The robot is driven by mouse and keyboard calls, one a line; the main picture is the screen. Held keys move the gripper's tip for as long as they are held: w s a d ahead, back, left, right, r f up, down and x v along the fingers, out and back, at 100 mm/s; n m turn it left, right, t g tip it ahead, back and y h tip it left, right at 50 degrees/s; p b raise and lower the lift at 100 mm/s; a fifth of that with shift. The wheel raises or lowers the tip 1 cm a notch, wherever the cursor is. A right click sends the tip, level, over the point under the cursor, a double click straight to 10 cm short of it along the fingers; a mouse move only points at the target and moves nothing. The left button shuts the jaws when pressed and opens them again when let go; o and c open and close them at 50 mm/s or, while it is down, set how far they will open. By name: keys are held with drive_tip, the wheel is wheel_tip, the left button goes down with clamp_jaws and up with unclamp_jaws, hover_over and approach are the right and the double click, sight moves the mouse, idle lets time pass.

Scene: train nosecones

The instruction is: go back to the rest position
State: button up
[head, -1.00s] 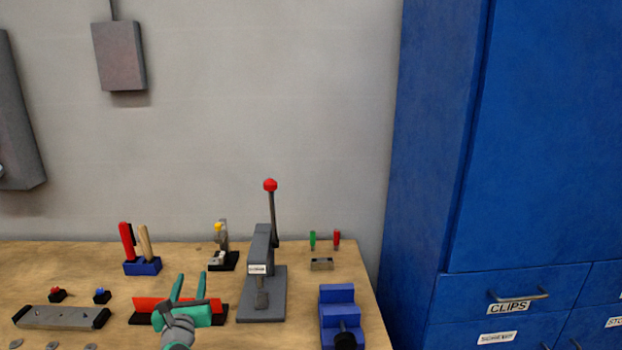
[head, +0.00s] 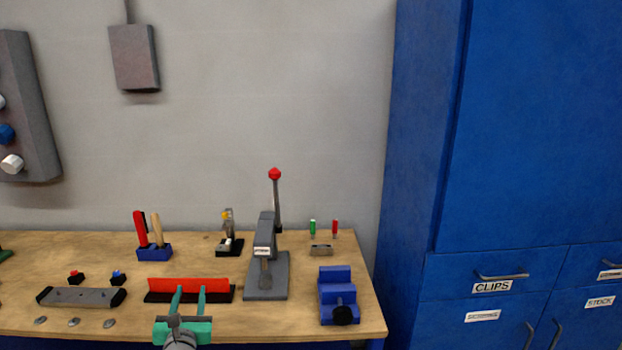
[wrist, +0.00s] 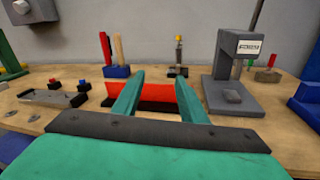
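My gripper (head: 188,298) is teal and sits at the front edge of the wooden workbench (head: 215,322), at the bottom of the head view. Its two fingers point toward the bench and stand apart with nothing between them. In the wrist view the gripper (wrist: 158,90) is also open and empty. Beyond the fingers is a red block in a black base (head: 188,284), which shows behind and between them in the wrist view (wrist: 155,92). I cannot tell the exact gap between fingers and block.
A grey lever press (head: 266,275) stands right of the gripper, with a blue vise (head: 338,298) further right. A grey bar (head: 80,297) with black ends lies left. A blue tool holder (head: 154,252) is behind. A blue cabinet (head: 425,130) stands right of the bench.

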drive_tip(key=s+d+f+m+g, duration=0.1)
drive_tip(key=s+d+f+m, duration=0.5)
drive_tip(key=s+f+m, duration=0.55)
drive_tip(key=s+d+f+m, duration=0.5)
drive_tip(key=s+f+m, duration=0.4)
drive_tip(key=s, duration=0.5)
drive_tip(key=s+d+f+m+h, duration=0.2)
drive_tip(key=s+d+m, duration=0.85)
drive_tip(key=s, duration=0.55)
drive_tip(key=s+d+r+m+h, duration=0.1)
drive_tip(key=s+d+r+m, duration=0.1)
drive_tip(key=s+d, duration=0.3)
drive_tip(key=s+d+r+m+h, duration=0.1)
drive_tip(key=s+d+r+m, duration=0.2)
drive_tip(key=s+d, duration=0.3)
drive_tip(key=s+r, duration=0.1)
drive_tip(key=s, duration=0.2)
drive_tip(key=shift+d+m+g, duration=0.2)
drive_tip(key=shift+m+g, duration=0.1)
